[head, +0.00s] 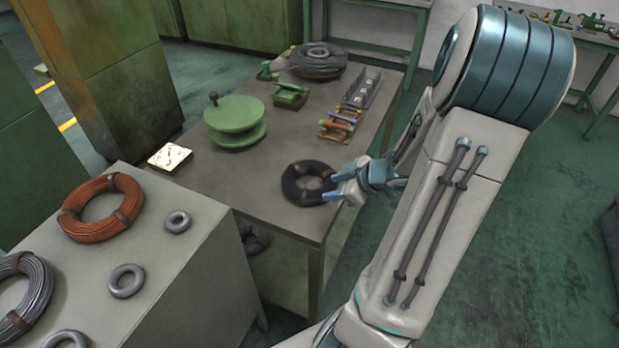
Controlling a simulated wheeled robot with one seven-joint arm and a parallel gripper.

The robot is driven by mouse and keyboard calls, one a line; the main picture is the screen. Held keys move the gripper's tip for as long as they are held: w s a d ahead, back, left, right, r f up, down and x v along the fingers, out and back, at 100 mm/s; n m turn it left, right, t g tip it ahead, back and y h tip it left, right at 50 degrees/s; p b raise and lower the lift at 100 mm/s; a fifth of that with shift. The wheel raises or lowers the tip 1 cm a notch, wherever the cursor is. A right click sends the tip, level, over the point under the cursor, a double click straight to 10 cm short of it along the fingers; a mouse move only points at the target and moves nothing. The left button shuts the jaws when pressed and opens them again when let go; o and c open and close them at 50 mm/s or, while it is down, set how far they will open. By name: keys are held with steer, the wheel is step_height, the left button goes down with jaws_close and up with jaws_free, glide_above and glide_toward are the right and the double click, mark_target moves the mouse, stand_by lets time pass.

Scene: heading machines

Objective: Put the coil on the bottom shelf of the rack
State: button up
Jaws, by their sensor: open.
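A black wire coil (292,185) lies flat near the front right end of the grey table. My gripper (340,187) is open at the right side of this coil, with its blue-tipped fingers over or at the coil's right rim. I cannot tell whether they touch it. Part of the coil's right side is hidden by the fingers. Other coils are in view: a copper one (74,222) and a grey one (38,290) on the near cabinet, and a large dark one (318,72) at the table's far end. I cannot make out a rack with shelves.
Small grey rings (126,280) lie on the near cabinet (182,265). The green floor (510,215) right of my arm is open.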

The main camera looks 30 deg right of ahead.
mark_target(306, 193)
steer(key=b+x, duration=0.4)
steer(key=x, duration=0.9)
steer(key=shift+w+a+f+b, duration=0.1)
steer(key=shift+w+f+b, duration=0.05)
steer(key=shift+f+b, duration=0.15)
steer(key=shift+r, duration=0.15)
jaws_close()
